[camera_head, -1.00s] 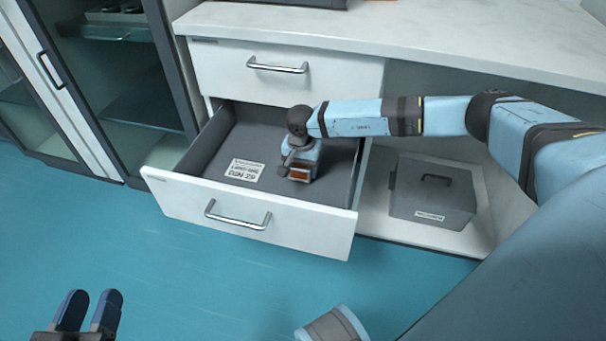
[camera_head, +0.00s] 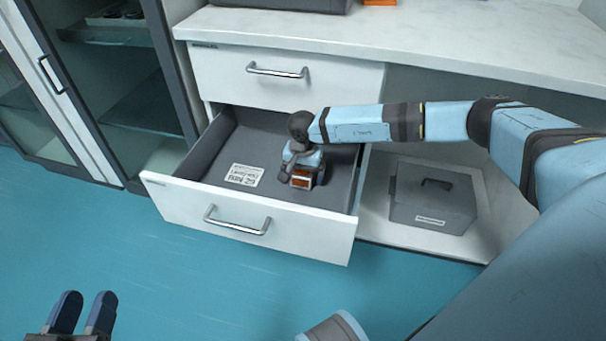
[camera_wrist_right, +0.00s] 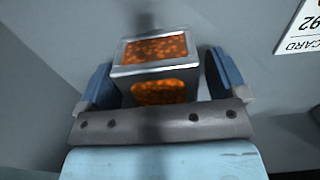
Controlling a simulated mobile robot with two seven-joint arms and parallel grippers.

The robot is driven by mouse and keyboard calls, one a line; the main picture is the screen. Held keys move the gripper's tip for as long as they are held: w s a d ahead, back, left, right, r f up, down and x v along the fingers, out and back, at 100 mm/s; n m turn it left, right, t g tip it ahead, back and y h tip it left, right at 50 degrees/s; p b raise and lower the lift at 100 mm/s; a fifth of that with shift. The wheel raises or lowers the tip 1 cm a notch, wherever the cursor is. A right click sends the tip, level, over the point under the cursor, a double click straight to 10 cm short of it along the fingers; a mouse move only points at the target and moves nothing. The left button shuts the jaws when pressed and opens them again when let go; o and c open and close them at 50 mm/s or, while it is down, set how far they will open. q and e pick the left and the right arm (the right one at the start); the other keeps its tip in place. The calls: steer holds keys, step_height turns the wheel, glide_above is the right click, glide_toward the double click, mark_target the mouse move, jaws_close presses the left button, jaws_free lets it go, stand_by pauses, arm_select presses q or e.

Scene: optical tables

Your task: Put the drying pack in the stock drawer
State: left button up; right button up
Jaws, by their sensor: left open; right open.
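The drying pack (camera_head: 303,181) is a small box with a silver-grey frame and orange beads behind its windows. It is inside the open stock drawer (camera_head: 200,205), towards the right part of the grey interior. In the right wrist view the pack (camera_wrist_right: 155,62) sits between the two blue fingers of my right gripper (camera_wrist_right: 158,80), with a visible gap at the right finger. The right gripper (camera_head: 300,172) is open and points down into the drawer. My left gripper (camera_head: 82,312) is open and empty, over the floor at the lower left.
A white card label (camera_head: 244,175) lies on the drawer floor. A shut drawer (camera_head: 225,75) is above. A grey lidded box (camera_head: 432,195) stands on the shelf at right. A glass-door cabinet (camera_head: 135,90) stands at left. The teal floor in front is clear.

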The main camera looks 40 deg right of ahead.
step_height(320, 180, up, 6)
steer(key=shift+r+p, duration=0.1)
steer(key=shift+p, duration=1.1)
steer(key=shift+r, duration=0.35)
arm_select(q)
steer(key=shift+s+d+f+n+g, duration=0.25)
steer(key=shift+s+n, duration=0.25)
steer(key=shift+s+d+f+n+g, duration=0.2)
steer(key=shift+s+n+g, duration=0.05)
steer(key=shift+s+n, duration=0.25)
steer(key=shift+w+r, duration=0.15)
steer(key=shift+r, duration=0.1)
